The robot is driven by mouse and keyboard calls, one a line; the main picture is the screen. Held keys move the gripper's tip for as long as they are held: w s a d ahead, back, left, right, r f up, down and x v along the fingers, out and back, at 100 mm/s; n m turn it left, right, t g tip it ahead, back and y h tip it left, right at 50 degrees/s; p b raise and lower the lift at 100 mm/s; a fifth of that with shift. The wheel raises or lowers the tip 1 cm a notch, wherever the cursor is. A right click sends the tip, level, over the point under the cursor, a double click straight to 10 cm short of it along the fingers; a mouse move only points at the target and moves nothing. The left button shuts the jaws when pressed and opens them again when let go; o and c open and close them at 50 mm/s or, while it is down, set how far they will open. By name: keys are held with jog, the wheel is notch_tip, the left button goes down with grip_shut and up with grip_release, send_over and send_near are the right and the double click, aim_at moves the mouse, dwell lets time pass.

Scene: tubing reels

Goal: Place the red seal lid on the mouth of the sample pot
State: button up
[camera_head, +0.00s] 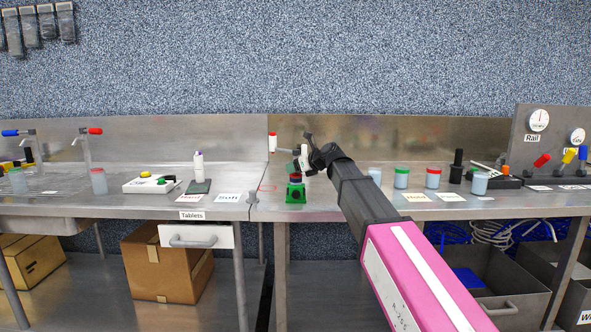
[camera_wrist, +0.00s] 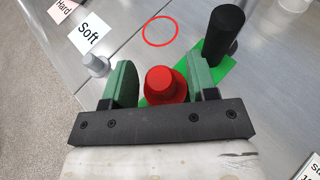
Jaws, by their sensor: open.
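The red seal lid (camera_wrist: 166,84), with a round knob on a wider flange, sits between my gripper's green fingers in the wrist view. My gripper (camera_wrist: 162,82) is open, with a finger on each side of the lid and a small gap to each. In the head view my gripper (camera_head: 301,163) is just above a green stand (camera_head: 295,194) with a red top. Several pots stand to the right. A pale pot without a coloured lid (camera_head: 375,175) is nearest the arm, and another (camera_head: 480,184) stands farther right. I cannot tell which is the sample pot.
A black post (camera_wrist: 224,35) rises close by the right finger. A red ring (camera_wrist: 160,31) marks bare bench beyond the lid. A grey knob (camera_wrist: 96,64) stands to the left. Green-lidded (camera_head: 401,178) and red-lidded (camera_head: 432,178) pots stand right of my arm.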

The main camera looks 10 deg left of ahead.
jog(key=v, duration=1.1)
jog(key=shift+s+d+r, duration=0.2)
jog(key=shift+d+r, duration=0.05)
dwell(1.2)
